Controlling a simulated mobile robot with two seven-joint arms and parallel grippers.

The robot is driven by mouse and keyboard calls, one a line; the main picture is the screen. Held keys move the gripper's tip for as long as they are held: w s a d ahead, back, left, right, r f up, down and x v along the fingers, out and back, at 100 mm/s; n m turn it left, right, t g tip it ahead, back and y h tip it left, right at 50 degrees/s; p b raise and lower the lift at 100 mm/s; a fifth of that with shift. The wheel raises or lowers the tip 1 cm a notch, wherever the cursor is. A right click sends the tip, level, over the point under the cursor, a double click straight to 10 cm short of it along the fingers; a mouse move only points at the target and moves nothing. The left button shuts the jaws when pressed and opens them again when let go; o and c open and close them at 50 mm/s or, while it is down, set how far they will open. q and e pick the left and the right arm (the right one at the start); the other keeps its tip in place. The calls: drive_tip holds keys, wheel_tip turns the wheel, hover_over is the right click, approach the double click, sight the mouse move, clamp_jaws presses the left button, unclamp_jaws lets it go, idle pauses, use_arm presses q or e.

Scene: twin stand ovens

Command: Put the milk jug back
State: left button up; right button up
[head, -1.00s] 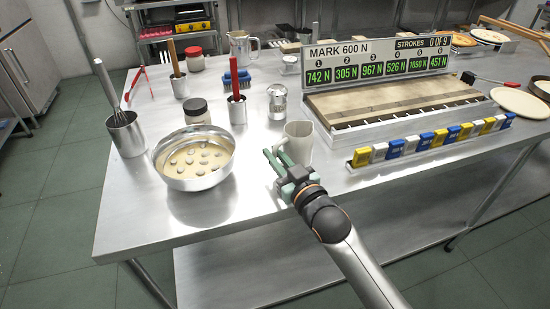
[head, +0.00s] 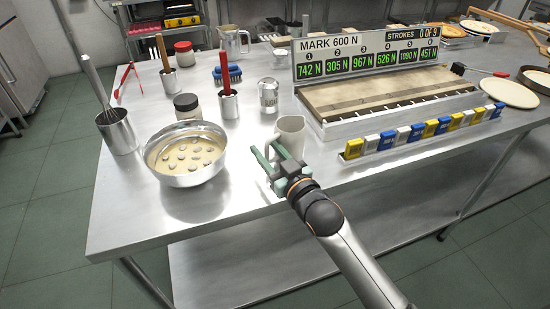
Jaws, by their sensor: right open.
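A pale cream milk jug (head: 291,132) stands upright on the steel table, left of the front end of the long board with the number display. My right gripper (head: 266,149) is just in front of the jug and to its left. Its green fingers are spread apart, with nothing seen held between them. The jug's lower part is partly hidden behind the fingers, and I cannot tell whether they touch it. My left gripper is not in view.
A steel bowl of batter (head: 186,165) stands to the left, near the table's front edge. Behind are a lidded jar (head: 187,107), a glass shaker (head: 268,97) and a red-handled tool in a steel cup (head: 228,104). Coloured blocks (head: 430,128) line the right front. Bare tabletop lies between bowl and gripper.

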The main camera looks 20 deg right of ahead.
drive_tip(key=v, duration=1.2)
drive_tip(key=s+a+f+g, duration=0.1)
drive_tip(key=s+f+g, duration=0.3)
drive_tip(key=f, duration=0.9)
drive_tip(key=s+a+f+g, duration=0.1)
drive_tip(key=s+f+g, duration=0.3)
drive_tip(key=s+f, duration=0.6)
wheel_tip(320, 180, down, 3)
drive_tip(key=shift+a+f+m+h, duration=0.2)
drive_tip(key=shift+f+m+h, duration=0.1)
drive_tip(key=shift+h, duration=0.1)
